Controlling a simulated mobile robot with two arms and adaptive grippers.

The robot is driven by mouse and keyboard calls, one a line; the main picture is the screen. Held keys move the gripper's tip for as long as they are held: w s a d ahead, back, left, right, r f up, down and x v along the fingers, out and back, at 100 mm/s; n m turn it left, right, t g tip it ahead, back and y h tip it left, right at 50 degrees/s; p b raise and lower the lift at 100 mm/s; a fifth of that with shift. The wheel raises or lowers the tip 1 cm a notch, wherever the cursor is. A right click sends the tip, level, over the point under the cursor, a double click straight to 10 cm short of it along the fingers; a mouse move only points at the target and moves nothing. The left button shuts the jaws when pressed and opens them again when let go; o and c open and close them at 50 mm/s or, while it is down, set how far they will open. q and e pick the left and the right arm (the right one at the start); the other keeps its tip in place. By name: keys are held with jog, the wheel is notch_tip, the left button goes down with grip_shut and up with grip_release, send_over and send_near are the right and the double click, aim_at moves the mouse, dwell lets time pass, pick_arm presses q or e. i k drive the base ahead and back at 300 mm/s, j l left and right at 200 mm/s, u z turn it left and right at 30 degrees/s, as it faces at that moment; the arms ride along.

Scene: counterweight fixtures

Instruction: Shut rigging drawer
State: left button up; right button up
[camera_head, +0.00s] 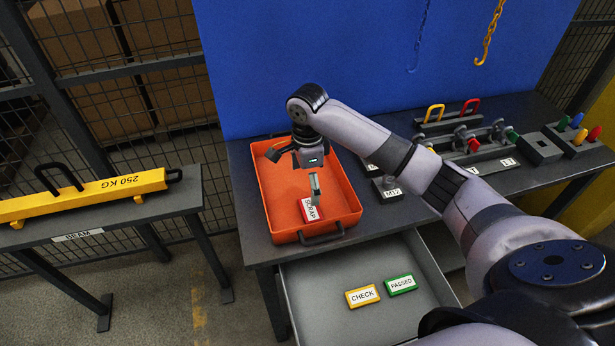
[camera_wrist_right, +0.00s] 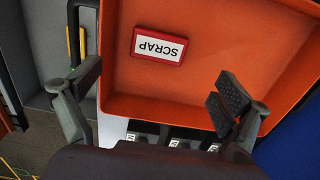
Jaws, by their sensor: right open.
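The grey rigging drawer (camera_head: 315,285) is pulled out from under the dark workbench, in front of the orange tray. Inside it lie a yellow CHECK tag (camera_head: 362,296) and a green PASSED tag (camera_head: 401,284). My right gripper (camera_head: 295,172) is open and empty above the orange tray (camera_head: 345,215). A red SCRAP tag (camera_head: 310,210) lies in the tray; in the right wrist view the SCRAP tag (camera_wrist_right: 159,46) shows beyond the spread fingers, clear of both. The drawer's front is cut off at the bottom of the head view. My left gripper is not in view.
The bench (camera_head: 244,190) carries small fixtures, coloured handles and a grey block (camera_head: 538,148) at right. A side stand at left holds a yellow 250 KG beam (camera_head: 90,196). A blue panel (camera_head: 330,60) and mesh fencing stand behind. A yellow hook (camera_head: 487,45) hangs above.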

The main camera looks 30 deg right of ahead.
aim_at(314, 286)
jog(key=k+j, duration=1.2)
jog(key=j, duration=0.15)
